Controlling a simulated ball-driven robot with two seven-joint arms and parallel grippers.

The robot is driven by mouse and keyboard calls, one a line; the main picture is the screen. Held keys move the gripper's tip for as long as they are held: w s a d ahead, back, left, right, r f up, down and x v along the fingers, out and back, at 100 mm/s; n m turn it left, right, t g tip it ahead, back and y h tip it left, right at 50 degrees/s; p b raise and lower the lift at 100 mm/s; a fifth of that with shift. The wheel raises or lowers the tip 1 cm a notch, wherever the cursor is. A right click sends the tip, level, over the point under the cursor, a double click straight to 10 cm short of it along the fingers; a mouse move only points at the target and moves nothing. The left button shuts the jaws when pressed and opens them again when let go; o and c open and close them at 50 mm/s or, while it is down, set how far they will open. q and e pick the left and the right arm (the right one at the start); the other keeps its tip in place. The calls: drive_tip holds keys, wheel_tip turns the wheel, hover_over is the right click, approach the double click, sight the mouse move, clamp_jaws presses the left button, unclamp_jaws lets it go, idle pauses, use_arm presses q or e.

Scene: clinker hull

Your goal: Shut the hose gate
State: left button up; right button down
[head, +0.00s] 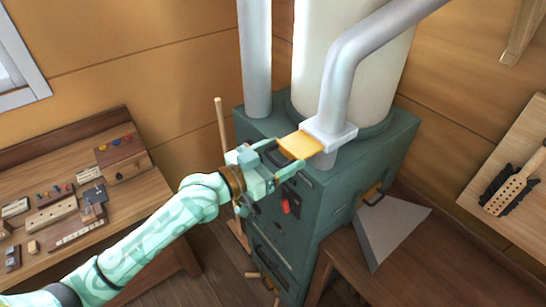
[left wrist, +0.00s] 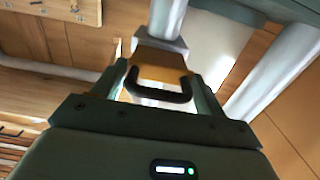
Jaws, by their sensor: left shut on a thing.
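The hose gate is a pale collar (head: 328,133) on the bent grey pipe, with a flat orange-yellow plate (head: 300,145) sticking out of its left side. In the left wrist view the plate (left wrist: 160,68) ends in a dark, loop-shaped handle (left wrist: 158,94). My left gripper (head: 279,160) is at the plate's outer end, its fingers on either side, shut on the handle. The plate's inner part is hidden inside the collar. My right gripper is in neither view.
A dark green cabinet (head: 345,180) with a cream drum (head: 350,60) stands below and behind the gate. A straight grey pipe (head: 255,60) rises at left. A workbench (head: 125,185) with small tools is at left. A wooden bench (head: 385,265) is at lower right.

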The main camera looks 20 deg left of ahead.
sight(313, 138)
use_arm(q)
drive_tip(key=x, duration=0.5)
drive_tip(key=shift+w+d, duration=0.25)
drive_tip(key=shift+w, duration=0.05)
drive_tip(key=o, duration=1.2)
drive_tip(key=shift+w, duration=0.1)
drive_tip(key=b+v, duration=0.2)
drive_tip(key=v, duration=1.4)
